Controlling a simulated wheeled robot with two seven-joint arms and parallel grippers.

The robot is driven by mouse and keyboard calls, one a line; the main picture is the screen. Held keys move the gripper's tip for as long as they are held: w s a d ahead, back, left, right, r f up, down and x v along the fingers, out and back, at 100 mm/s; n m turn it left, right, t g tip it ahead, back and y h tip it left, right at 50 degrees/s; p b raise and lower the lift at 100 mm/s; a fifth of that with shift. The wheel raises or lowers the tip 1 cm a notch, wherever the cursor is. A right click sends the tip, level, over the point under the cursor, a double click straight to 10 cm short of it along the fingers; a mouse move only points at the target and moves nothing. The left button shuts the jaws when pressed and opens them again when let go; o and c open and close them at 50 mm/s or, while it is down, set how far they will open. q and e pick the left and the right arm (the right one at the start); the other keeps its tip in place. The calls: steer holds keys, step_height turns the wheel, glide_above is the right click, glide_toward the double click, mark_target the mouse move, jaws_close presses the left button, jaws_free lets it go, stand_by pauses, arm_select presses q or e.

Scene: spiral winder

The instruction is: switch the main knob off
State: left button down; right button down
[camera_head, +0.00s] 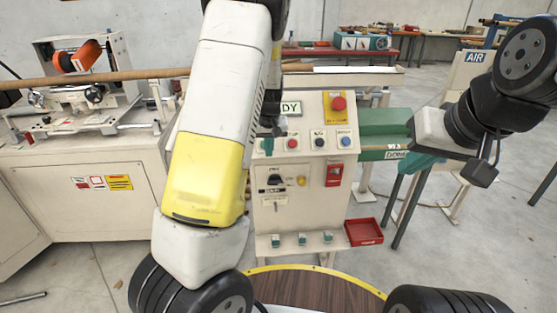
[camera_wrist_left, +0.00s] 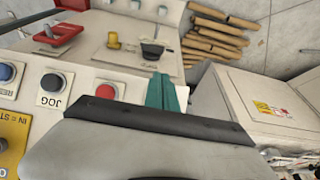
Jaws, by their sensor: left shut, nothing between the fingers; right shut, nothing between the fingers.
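The main knob, which appears to be the black rotary switch (camera_head: 275,181), sits on the lower front of the cream control panel (camera_head: 315,215). In the left wrist view the black switch (camera_wrist_left: 152,50) appears upside down, just beyond my fingertips; its setting is too small to tell. My left gripper (camera_head: 268,146) is mostly hidden behind my arm, at the panel's left side, above the switch. Its teal fingers (camera_wrist_left: 161,93) are shut and empty, apart from the switch. My right gripper (camera_head: 424,163) is shut and empty to the right of the panel.
A yellow knob (camera_head: 301,181) and a red switch (camera_head: 335,174) sit right of the black switch. Above are push buttons and a red mushroom button (camera_head: 339,103). A red tray (camera_head: 363,232) is at the lower right, beside a shelf with teal pieces (camera_head: 302,239).

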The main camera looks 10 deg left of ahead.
mark_target(269, 182)
arm_select(q)
steer(key=x, duration=0.9)
steer(key=s+x, duration=0.1)
steer(key=x, duration=0.3)
steer(key=shift+d+f, duration=0.15)
steer(key=shift+f, duration=0.35)
steer(key=shift+s+a+f+h, duration=0.15)
steer(key=shift+a+h, duration=0.15)
steer(key=shift+h, duration=0.5)
steer(key=shift+s+a+f, duration=0.15)
steer(key=shift+a+f, duration=0.45)
steer(key=shift+f, duration=0.15)
stand_by(2.7)
stand_by(0.4)
steer(key=shift+w+d+r, duration=0.2)
steer(key=shift+d+r, duration=0.2)
steer(key=shift+d, duration=0.3)
